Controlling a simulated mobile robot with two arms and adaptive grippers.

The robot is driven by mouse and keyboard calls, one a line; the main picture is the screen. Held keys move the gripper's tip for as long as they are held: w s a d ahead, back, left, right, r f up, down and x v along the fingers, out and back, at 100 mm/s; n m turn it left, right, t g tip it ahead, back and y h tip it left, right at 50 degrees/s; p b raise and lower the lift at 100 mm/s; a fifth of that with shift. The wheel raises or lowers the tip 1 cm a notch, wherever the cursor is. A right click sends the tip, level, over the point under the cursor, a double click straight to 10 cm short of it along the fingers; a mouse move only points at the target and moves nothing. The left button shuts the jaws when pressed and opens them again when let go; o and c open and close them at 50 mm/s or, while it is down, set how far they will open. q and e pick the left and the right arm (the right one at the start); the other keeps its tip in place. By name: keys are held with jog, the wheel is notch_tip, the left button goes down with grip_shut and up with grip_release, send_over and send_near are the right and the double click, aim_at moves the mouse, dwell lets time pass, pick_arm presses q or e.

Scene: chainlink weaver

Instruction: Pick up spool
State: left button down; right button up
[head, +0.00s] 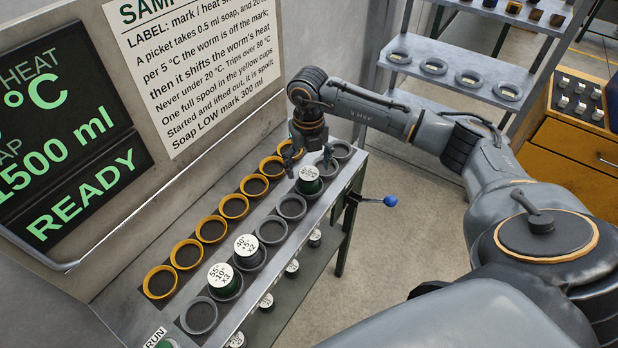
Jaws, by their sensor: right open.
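A dark green spool with a white label on top (309,181) stands in a grey cup near the far end of the rack. Two more labelled spools, a middle one (247,251) and a nearer one (224,280), stand in grey cups closer to me. My right gripper (308,160) points down with its fingers spread, at the far edge of the far spool in the picture. It looks empty. I cannot tell whether its fingertips touch the spool or the cups. My left gripper is not in view.
A row of empty yellow cups (209,230) runs along the machine wall, beside the grey cups. Several spools stand on a lower shelf (300,292). A blue-knobbed lever (389,201) sticks out to the right. A grey shelf unit (450,72) stands behind.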

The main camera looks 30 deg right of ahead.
aim_at(309, 173)
jog(key=f, duration=0.1)
jog(key=f+p, duration=0.2)
jog(key=shift+w+d+f, duration=0.2)
jog(key=shift+d+f, duration=0.05)
jog(key=shift+f, duration=0.6)
jog(key=c, duration=1.5)
